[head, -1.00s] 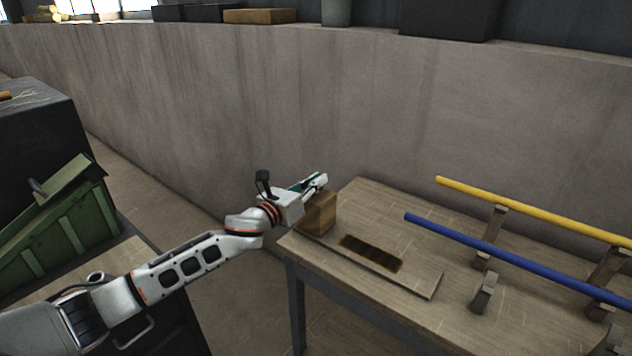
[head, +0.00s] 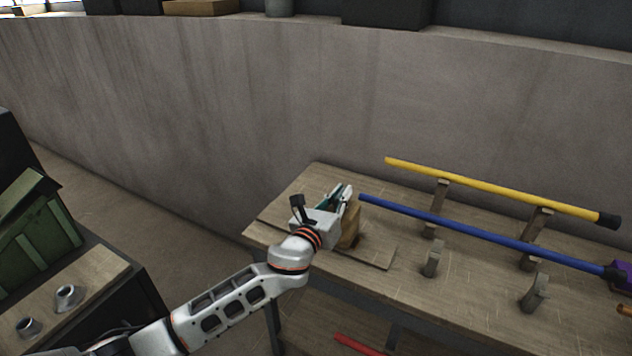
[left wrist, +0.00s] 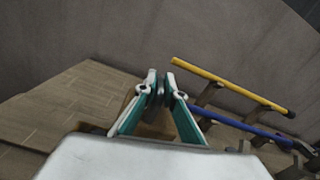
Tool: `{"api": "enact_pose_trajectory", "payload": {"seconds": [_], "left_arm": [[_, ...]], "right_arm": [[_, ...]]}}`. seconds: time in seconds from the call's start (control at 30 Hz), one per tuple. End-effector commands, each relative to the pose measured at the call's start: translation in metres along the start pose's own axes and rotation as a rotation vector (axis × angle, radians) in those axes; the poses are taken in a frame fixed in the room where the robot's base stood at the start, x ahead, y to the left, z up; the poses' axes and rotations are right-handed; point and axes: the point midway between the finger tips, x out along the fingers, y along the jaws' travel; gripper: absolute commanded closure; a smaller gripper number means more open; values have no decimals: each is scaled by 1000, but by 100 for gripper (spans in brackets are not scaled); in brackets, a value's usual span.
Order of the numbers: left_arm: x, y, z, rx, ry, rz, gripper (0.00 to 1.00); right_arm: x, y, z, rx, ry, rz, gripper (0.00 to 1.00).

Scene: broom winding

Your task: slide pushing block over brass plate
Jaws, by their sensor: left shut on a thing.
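The wooden pushing block (head: 351,229) stands on the thin board (head: 378,254) on the workbench. My left gripper (head: 344,194) is shut on the upper part of the block, and the arm covers the block's left side. In the left wrist view, the fingers (left wrist: 161,84) are close together, with brown parts of the block (left wrist: 154,129) showing between and behind them. The brass plate is mostly or wholly hidden behind the block and gripper, so I cannot tell how much of it the block covers. My right gripper is not in view.
A yellow pole (head: 490,188) and a blue pole (head: 480,232) rest on wooden supports to the right on the bench. A concrete wall (head: 300,90) rises behind. A green bin (head: 40,230) and two metal cups (head: 67,296) are at the left.

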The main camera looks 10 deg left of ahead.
Motion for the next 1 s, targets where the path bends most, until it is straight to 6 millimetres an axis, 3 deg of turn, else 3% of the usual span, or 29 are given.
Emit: {"api": "enact_pose_trajectory", "payload": {"seconds": [0.1, 0.23, 0.67, 0.7, 0.77, 1.0], "left_arm": [[0, -20, -3, -1, 0, -3, 100], [0, -31, -5, -1, -1, -2, 100], [0, -34, -6, 1, -1, -1, 100], [0, -34, -6, 1, -1, -1, 86], [0, -34, -6, 1, -1, -1, 74], [0, -33, -6, 1, -1, 0, 74]], "right_arm": [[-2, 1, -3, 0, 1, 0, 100], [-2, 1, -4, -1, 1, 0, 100], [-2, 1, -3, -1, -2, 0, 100], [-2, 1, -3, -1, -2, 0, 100], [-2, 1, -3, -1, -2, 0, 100], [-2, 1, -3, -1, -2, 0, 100]]}}
